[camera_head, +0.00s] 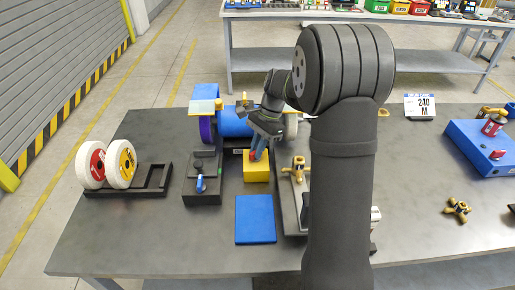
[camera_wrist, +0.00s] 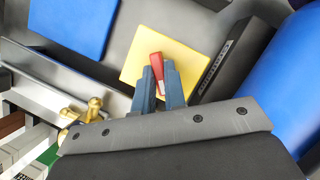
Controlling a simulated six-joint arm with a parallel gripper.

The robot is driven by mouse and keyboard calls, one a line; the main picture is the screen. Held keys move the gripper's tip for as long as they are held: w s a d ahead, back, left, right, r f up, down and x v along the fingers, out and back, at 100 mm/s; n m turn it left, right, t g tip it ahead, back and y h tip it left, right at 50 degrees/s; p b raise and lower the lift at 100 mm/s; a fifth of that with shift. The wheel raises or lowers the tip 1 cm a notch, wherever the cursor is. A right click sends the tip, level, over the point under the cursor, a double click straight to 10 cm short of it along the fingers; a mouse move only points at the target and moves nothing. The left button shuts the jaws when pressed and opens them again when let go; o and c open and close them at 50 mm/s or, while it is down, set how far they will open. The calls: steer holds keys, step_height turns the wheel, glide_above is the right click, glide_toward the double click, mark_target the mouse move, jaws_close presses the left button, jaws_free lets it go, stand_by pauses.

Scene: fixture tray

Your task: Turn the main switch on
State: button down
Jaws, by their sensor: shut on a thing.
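The main switch is a yellow box (camera_head: 257,174) with a red handle (camera_head: 252,155), standing on the grey table left of my arm in the head view. In the wrist view the yellow box (camera_wrist: 136,72) lies ahead of the fingers and the red handle (camera_wrist: 156,58) stands between them. My gripper (camera_head: 258,149) reaches down over the box. In the wrist view my gripper (camera_wrist: 160,80) is shut on the red handle, one blue-grey finger on each side. The handle's lower part is partly hidden by the fingers.
A blue cylinder on a stand (camera_head: 233,122) is close behind the box. A black block with a blue lever (camera_head: 199,184) stands to the left, a blue plate (camera_head: 255,220) in front. A fixture with a brass clamp (camera_head: 297,170) is close on the right.

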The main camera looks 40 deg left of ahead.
steer(key=n+h, duration=0.1)
steer(key=n, duration=0.1)
steer(key=n+h, duration=0.1)
steer(key=n, duration=0.2)
steer(key=shift+a+n+t, duration=0.15)
steer(key=shift+n+t, duration=0.15)
steer(key=shift+a+n+t+h, duration=0.1)
steer(key=shift+n+t+h, duration=0.45)
steer(key=shift+n, duration=1.65)
steer(key=shift+h, duration=0.25)
steer(key=c, duration=1.5)
jaws_free()
steer(key=v, duration=1.7)
steer(key=shift+w+a+r, duration=0.1)
steer(key=shift+w+r, duration=0.05)
